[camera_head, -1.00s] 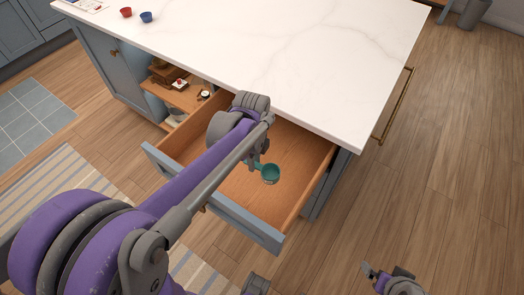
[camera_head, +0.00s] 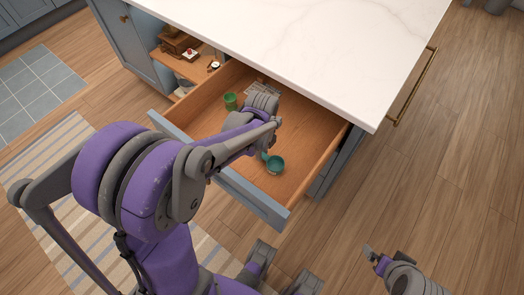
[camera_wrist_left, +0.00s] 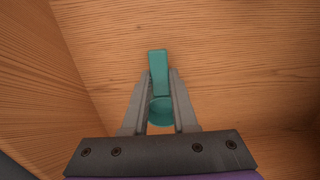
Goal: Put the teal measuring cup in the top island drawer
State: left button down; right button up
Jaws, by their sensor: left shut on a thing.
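The teal measuring cup (camera_head: 275,165) is inside the open top island drawer (camera_head: 258,203), over the right part of its wooden floor. My left gripper (camera_head: 266,152) reaches down into the drawer and is shut on the cup. In the left wrist view, the cup's flat handle (camera_wrist_left: 158,68) lies between the two fingers, with the bowl (camera_wrist_left: 161,110) partly hidden between them. I cannot tell whether the cup touches the drawer floor. My right gripper (camera_head: 373,257) is at the lower right, away from the drawer; its jaw opening is unclear.
The white countertop (camera_head: 300,45) overhangs the drawer's back. An open shelf (camera_head: 185,65) with small items is at the left. Floor on the right is clear.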

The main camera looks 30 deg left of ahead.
pick_arm(q)
jog(key=c, duration=0.7)
grip_release()
jog(key=shift+f, duration=0.1)
jog(key=shift+r, duration=0.25)
notch_tip(320, 180, up, 12)
jog(key=p, duration=0.2)
